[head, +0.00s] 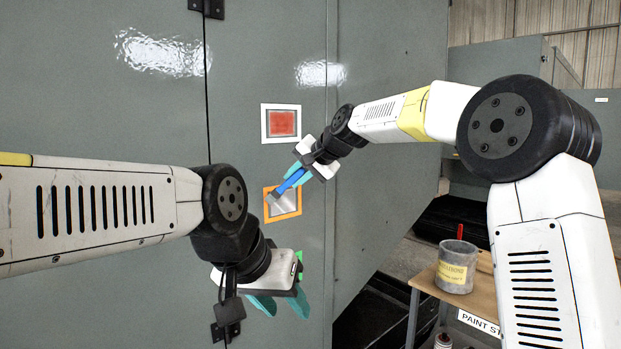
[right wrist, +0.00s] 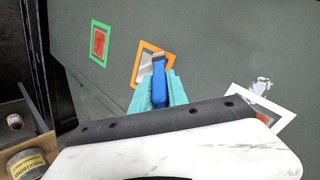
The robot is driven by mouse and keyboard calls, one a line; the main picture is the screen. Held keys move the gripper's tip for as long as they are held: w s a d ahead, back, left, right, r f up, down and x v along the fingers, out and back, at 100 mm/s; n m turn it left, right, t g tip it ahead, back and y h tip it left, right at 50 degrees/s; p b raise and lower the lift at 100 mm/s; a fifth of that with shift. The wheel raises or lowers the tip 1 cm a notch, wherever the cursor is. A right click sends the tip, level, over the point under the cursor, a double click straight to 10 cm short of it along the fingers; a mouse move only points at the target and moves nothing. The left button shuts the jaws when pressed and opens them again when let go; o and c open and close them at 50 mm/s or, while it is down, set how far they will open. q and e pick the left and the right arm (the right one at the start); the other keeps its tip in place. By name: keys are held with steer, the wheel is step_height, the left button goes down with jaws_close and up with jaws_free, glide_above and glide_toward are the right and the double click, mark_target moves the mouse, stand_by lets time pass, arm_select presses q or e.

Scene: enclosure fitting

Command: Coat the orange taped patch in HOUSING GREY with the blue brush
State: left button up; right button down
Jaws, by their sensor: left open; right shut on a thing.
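The orange taped patch (head: 297,190) is on the grey cabinet wall; its inside looks pale grey in the head view. My right gripper (head: 300,172) is shut on the blue brush (head: 291,182). The brush head lies over the left part of the patch; I cannot tell if it touches. The blue handle (right wrist: 159,84) shows between the fingers in the right wrist view. My left gripper (head: 279,305) is open and empty, below the patch and near the wall.
A white-taped red patch (head: 282,123) is above the orange one. A green-taped red patch (right wrist: 100,44) shows in the right wrist view. A grey pot (head: 455,270) with a yellow label and a red-handled tool stands on a wooden-topped stand (head: 482,300) at the right.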

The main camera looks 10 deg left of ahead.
steer(key=shift+s+d, duration=0.95)
steer(key=shift+d, duration=0.25)
steer(key=shift+s+d, duration=0.9)
steer(key=shift+d, duration=0.25)
steer(key=shift+s+d, duration=0.95)
steer(key=shift+d, duration=0.25)
